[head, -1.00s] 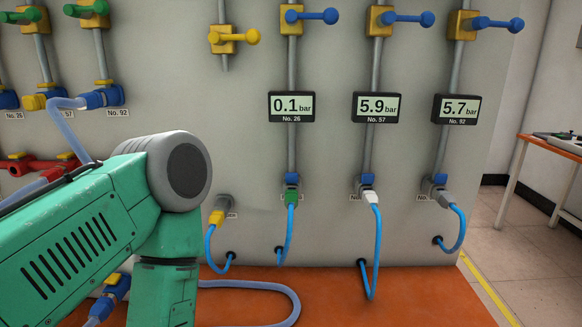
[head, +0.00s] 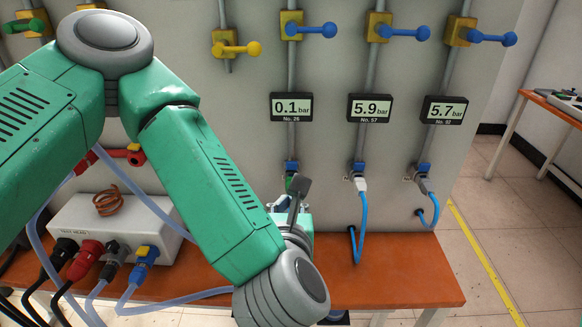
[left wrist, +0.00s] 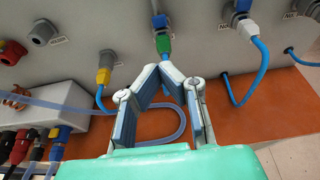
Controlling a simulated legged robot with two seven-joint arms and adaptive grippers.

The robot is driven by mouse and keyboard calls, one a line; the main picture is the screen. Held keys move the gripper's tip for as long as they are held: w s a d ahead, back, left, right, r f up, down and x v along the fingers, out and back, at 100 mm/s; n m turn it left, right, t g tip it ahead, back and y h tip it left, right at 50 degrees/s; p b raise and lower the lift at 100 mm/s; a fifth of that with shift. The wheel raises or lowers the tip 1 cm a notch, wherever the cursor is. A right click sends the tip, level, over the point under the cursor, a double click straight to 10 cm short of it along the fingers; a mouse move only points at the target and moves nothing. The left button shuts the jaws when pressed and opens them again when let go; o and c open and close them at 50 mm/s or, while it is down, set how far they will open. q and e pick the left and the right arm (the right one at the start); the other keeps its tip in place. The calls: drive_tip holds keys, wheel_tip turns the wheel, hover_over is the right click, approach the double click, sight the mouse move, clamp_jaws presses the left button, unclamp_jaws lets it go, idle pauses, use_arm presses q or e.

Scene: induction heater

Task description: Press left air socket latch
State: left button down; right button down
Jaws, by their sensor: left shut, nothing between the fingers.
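The left air socket with its blue latch (head: 291,166) sits on the grey panel under the 0.1 bar display. In the left wrist view the blue latch (left wrist: 159,20) is above a green plug (left wrist: 163,44) with a blue hose. My left gripper (head: 296,190) is right in front of this socket and partly hides the plug. In the left wrist view my left gripper (left wrist: 164,67) is shut and empty, its fingertips together just below the green plug. I cannot tell whether they touch it. My right gripper is not in view.
Two more air sockets with blue latches, the middle (head: 359,167) and the right (head: 422,169), stand to the right. A yellow plug (left wrist: 104,76) is left of the green one. A white test box (head: 100,228) with several plugs stands on the orange bench (head: 400,278). Hoses hang around the gripper.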

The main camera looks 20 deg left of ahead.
sight(291, 169)
use_arm(q)
drive_tip(key=p+x, duration=0.1)
drive_tip(key=x, duration=0.3)
drive_tip(key=p+x, duration=0.1)
drive_tip(key=x, duration=0.4)
drive_tip(key=r+x, duration=0.1)
drive_tip(key=x, duration=0.3)
drive_tip(key=shift+w+a+f+p, duration=0.1)
drive_tip(key=shift+w+a+p, duration=0.05)
drive_tip(key=shift+w+p, duration=0.35)
drive_tip(key=shift+w, duration=0.1)
